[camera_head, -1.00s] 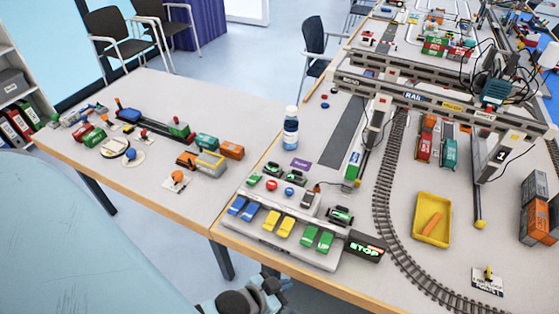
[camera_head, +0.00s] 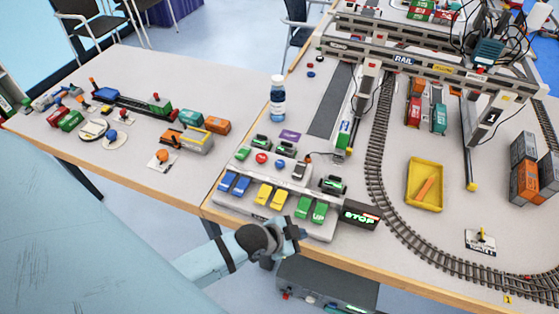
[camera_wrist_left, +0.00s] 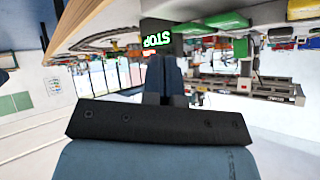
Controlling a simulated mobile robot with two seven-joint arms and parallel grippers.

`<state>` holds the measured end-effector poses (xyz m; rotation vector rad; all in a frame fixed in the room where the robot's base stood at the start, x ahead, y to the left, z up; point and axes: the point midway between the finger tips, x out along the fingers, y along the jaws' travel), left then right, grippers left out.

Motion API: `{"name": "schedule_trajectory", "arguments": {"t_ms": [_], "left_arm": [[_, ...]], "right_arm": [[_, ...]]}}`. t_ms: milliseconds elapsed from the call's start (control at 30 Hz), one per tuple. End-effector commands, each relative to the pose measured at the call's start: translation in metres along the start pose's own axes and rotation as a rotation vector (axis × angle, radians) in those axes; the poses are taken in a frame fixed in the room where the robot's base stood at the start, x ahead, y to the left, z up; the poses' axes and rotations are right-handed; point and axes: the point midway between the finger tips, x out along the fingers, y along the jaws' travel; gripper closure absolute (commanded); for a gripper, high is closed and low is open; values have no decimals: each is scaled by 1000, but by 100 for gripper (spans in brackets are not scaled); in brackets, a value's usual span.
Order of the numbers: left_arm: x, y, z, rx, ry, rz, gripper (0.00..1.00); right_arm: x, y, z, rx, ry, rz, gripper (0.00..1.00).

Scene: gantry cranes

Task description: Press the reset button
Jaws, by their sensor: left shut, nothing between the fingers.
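The control panel (camera_head: 240,207) lies at the table's front edge, with pairs of blue, yellow and green keys. A red button (camera_head: 261,158) and a blue button (camera_head: 280,163) are behind the keys. No label legible here marks the reset button, so I cannot tell which control it is. My left gripper (camera_head: 297,230) is shut and empty, in front of the panel near the green keys, apparently at the table edge. Its shut fingers (camera_wrist_left: 168,72) show in the left wrist view, below the lit STOP sign (camera_wrist_left: 158,43). My right gripper is not in view.
The STOP sign (camera_head: 361,215) stands at the panel's right end. A grey box (camera_head: 325,285) with small red and green spots is below the table edge. A bottle (camera_head: 277,103), yellow tray (camera_head: 411,189) and curved track (camera_head: 377,170) are farther back. The gantry (camera_head: 400,60) spans the track.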

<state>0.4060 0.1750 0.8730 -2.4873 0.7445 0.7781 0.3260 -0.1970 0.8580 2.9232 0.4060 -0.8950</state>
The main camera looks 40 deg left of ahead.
Motion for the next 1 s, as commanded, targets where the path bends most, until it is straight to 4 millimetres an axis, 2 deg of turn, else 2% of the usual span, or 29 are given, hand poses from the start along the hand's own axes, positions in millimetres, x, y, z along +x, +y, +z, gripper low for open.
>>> {"name": "schedule_trajectory", "arguments": {"t_ms": [33,100,233,367,533,700,800,900,1000], "left_arm": [[22,-15,-6,134,-9,37,100],[40,-30,-16,327,-38,106,100],[62,-65,-30,694,-92,237,100],[70,-111,-41,1055,-151,380,100],[55,-181,-52,1480,-223,604,100],[20,-243,-63,1776,-253,837,100],[-1,-268,-67,1876,-251,944,100],[-15,-282,-71,1933,-239,1014,100],[-22,-288,-72,1959,-231,1047,100]], "right_arm": [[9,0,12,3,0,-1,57],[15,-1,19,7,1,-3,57],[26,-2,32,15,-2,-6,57],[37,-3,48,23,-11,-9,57],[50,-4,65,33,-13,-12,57],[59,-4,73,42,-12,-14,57],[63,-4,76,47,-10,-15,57],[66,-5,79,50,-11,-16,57],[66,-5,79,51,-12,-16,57]]}}
